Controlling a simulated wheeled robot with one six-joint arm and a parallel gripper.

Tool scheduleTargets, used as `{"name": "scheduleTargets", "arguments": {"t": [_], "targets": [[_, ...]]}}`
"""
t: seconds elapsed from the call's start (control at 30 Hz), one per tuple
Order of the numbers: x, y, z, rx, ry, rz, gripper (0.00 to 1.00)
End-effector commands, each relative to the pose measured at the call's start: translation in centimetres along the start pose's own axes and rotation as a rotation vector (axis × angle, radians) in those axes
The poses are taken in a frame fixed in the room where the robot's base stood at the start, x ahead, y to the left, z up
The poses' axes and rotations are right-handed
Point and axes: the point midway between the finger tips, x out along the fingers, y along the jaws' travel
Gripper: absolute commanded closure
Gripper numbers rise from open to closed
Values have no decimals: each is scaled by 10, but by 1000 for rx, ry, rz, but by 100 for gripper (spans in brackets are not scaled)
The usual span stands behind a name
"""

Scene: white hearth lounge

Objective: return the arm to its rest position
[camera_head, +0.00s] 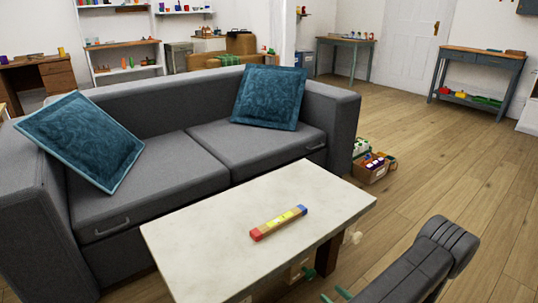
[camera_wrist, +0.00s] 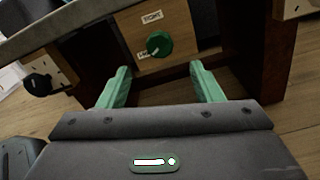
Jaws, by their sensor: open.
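My gripper (camera_wrist: 160,68) shows in the wrist view with its two green fingers wide apart and nothing between them. In the head view only part of the gripper (camera_head: 335,296) shows at the bottom edge, low beside the right end of the coffee table (camera_head: 190,236). My dark arm reaches in from the lower right there. Beyond the fingers in the wrist view is a wooden panel with a green knob (camera_wrist: 158,44) and small labels, under the table. The fingers look apart from it.
A red, yellow and blue bar (camera_head: 278,223) lies on the tabletop. A grey sofa (camera_head: 155,173) stands behind the table. A wooden crate (camera_head: 372,174) with small goods sits on the floor. The wooden floor to the right (camera_head: 450,160) is clear.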

Motion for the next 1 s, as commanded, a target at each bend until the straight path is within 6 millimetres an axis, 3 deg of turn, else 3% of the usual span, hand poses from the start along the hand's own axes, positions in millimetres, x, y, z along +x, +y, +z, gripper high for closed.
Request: {"name": "scheduleTargets", "arguments": {"t": [0.17,0.9,1.0], "targets": [[-30,0,2,0,-2,-3,41],[109,0,-3,0,0,5,41],[112,0,0,59,0,1,41]]}}
